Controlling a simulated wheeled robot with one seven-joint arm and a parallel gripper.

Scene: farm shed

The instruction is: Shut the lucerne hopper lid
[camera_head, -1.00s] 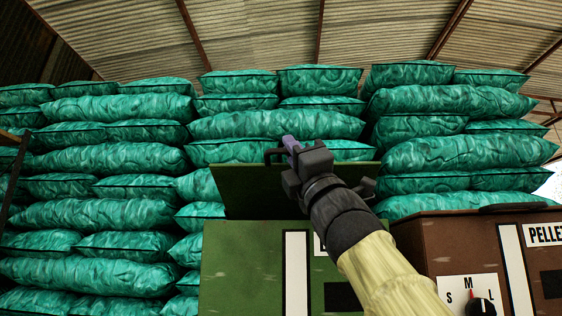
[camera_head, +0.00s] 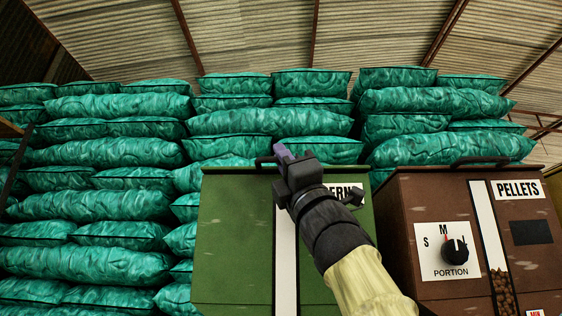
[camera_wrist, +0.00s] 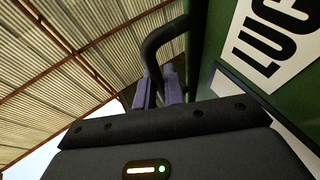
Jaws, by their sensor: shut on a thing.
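The green lucerne hopper (camera_head: 232,245) stands in the middle of the head view, its label partly hidden behind my gripper. Its lid (camera_head: 228,170) shows only as a thin edge along the hopper top, down or nearly down; I cannot tell whether a small gap is left. The lid's black handle (camera_head: 264,160) is at the front edge and also shows as a bent bar in the wrist view (camera_wrist: 155,48). My gripper (camera_head: 284,153) is shut on this handle, its purple fingers on the bar. The hopper's green front is close beside the fingers in the wrist view.
The brown pellets hopper (camera_head: 405,205) stands close on the right, its lid down, with a black handle (camera_head: 480,160) and a portion dial (camera_head: 454,251). Stacked teal sacks (camera_head: 110,210) fill the space behind and to the left.

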